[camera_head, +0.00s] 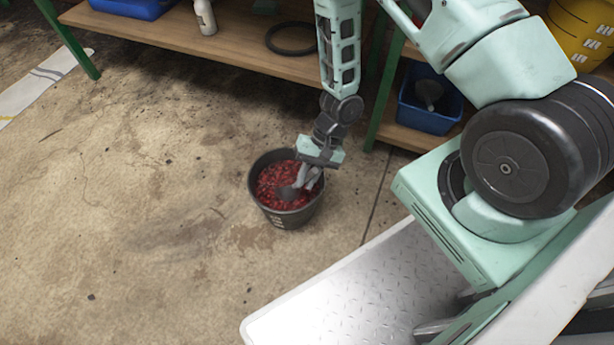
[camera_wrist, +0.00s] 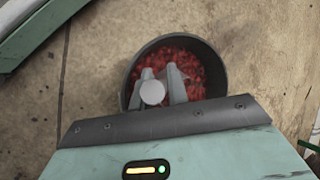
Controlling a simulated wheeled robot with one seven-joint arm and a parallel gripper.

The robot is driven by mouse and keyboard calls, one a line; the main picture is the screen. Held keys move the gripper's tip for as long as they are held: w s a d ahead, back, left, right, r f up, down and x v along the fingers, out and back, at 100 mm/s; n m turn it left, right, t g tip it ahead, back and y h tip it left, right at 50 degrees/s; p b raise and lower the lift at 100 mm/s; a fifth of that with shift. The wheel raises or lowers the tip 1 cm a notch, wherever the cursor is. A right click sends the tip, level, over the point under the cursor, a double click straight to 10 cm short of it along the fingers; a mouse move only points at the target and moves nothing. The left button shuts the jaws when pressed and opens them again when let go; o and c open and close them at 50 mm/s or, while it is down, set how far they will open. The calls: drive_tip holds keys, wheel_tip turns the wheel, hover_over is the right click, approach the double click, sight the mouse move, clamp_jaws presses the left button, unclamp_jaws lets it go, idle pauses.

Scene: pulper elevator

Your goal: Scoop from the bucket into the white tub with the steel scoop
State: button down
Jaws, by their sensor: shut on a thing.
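A dark bucket (camera_head: 284,213) full of red berry-like pieces (camera_head: 272,182) stands upright on the concrete floor in the head view. It also shows in the wrist view (camera_wrist: 222,74), below my gripper. My gripper (camera_head: 308,178) points down over the right part of the bucket, with its fingers at the bucket's mouth. It is shut on the steel scoop (camera_head: 289,192), whose bowl looks to be at or in the red pieces. In the wrist view a round grey end (camera_wrist: 152,92), likely of the scoop's handle, sits between the fingers (camera_wrist: 165,88). I cannot make out the white tub.
A wooden shelf (camera_head: 190,38) with green legs stands behind, holding a white bottle (camera_head: 205,17) and a black ring (camera_head: 291,38). A blue bin (camera_head: 428,98) is at the right, below a yellow bucket (camera_head: 583,30). The floor left of the bucket is clear.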

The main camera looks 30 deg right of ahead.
sight(311, 173)
drive_tip(key=shift+r+p, duration=4.85)
drive_tip(key=shift+p, duration=1.3)
drive_tip(key=shift+s+a+f+t+b, duration=0.1)
drive_tip(key=shift+s+f+t+b, duration=0.15)
drive_tip(key=shift+f+b, duration=0.45)
drive_tip(key=t+b, duration=0.1)
drive_tip(key=b, duration=0.1)
drive_tip(key=s+f+t+b, duration=0.1)
drive_tip(key=b, duration=0.2)
drive_tip(key=s+n+t+b, duration=0.1)
drive_tip(key=b, duration=0.2)
drive_tip(key=shift+s+a+f+h, duration=0.15)
drive_tip(key=shift+a+f+h, duration=0.1)
drive_tip(key=shift+h, duration=0.15)
drive_tip(key=shift+s+t, duration=0.2)
drive_tip(key=shift+t, duration=0.25)
drive_tip(key=t+p, duration=0.1)
drive_tip(key=s+n+t+p, duration=0.1)
drive_tip(key=t+p, duration=0.1)
drive_tip(key=shift+s+a+h, duration=0.2)
drive_tip(key=shift+s+h, duration=0.05)
drive_tip(key=shift+h, duration=0.15)
